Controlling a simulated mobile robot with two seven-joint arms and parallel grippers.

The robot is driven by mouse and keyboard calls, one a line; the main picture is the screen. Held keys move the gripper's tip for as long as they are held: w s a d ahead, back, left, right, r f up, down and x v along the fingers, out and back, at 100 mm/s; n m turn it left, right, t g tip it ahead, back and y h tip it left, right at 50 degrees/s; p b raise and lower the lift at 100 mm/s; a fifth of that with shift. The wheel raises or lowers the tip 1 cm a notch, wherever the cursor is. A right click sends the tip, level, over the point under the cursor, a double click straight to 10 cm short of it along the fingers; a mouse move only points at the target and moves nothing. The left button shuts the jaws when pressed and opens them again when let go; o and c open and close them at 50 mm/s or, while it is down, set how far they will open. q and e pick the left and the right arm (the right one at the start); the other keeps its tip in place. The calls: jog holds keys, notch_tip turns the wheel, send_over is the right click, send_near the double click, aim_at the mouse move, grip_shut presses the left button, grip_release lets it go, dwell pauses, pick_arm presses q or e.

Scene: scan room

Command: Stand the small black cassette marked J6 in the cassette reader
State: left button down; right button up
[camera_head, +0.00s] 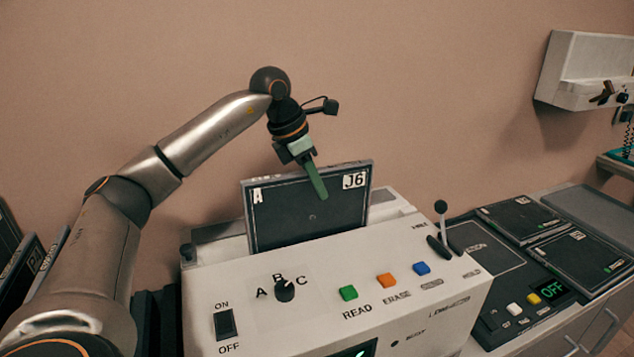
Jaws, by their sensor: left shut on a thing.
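The black cassette marked J6 (290,213) stands upright, slightly tilted in the picture, at the top of the white cassette reader (250,260). Its lower edge is hidden behind the reader's front top edge, so I cannot tell how deep it sits. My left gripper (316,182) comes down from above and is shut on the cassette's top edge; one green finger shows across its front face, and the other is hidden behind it. The reader has an A-B-C knob (285,290), an ON/OFF switch (225,323) and green, orange and blue buttons. My right gripper is not in view.
A lever with a black ball (441,208) rises at the reader's right. A white wall unit (583,75) hangs at upper right. Dark cassettes stand at far left.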

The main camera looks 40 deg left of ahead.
aim_at(317, 205)
pick_arm(q)
jog(key=shift+f+b, duration=0.9)
jog(key=shift+f, duration=0.45)
jog(key=shift+f+b, duration=0.35)
jog(key=shift+f, duration=0.55)
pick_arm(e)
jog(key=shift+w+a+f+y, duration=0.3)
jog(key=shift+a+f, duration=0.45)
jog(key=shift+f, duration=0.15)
pick_arm(q)
jog(key=c, duration=1.1)
grip_release()
jog(key=o, duration=0.3)
jog(key=shift+f, duration=0.1)
jog(key=shift+o, duration=0.3)
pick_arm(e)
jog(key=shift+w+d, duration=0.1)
